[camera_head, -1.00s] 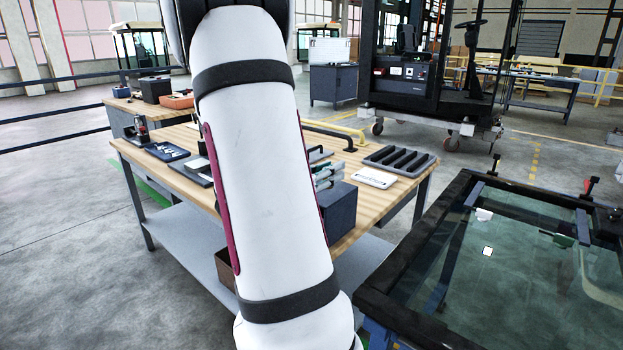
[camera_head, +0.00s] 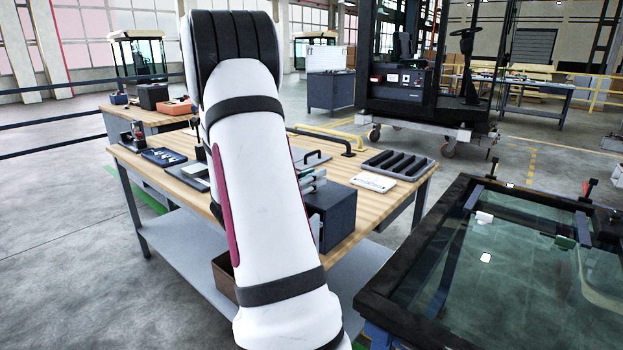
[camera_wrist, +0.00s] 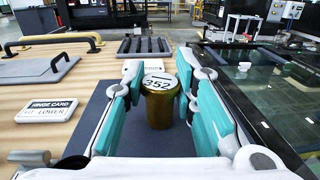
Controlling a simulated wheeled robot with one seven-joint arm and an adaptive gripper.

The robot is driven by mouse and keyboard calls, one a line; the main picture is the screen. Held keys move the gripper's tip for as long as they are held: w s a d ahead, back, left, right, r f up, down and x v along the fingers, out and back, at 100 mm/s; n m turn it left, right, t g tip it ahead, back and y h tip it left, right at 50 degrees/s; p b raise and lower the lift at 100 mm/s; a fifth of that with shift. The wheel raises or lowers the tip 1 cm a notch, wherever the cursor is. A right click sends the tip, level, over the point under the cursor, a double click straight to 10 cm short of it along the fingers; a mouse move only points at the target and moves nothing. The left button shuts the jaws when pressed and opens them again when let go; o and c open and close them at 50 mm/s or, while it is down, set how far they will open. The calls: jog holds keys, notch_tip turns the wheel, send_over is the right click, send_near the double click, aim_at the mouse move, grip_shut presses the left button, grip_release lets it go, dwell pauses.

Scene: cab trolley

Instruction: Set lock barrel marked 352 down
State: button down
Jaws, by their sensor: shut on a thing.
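The lock barrel (camera_wrist: 160,103) is a brass-coloured cylinder with a white label reading 352 on its top. In the wrist view it stands upright between the teal-padded fingers of my gripper (camera_wrist: 160,88), which is shut on it. A dark blue-grey surface (camera_wrist: 115,88) lies below and around it; I cannot tell whether the barrel touches it. In the head view my arm hides the barrel, and only a small part of my gripper shows beside the dark box (camera_head: 335,212) on the workbench.
A white hinge card (camera_head: 372,181) and a dark slotted tray (camera_head: 425,160) lie on the wooden workbench (camera_head: 375,212). A grey plate with a handle (camera_wrist: 42,70) and a yellow bar (camera_wrist: 45,38) are at left. A glass panel in a black frame (camera_head: 400,305) stands to the right.

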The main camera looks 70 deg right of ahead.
jog(key=c, duration=1.3)
grip_release()
jog(key=shift+f, duration=0.15)
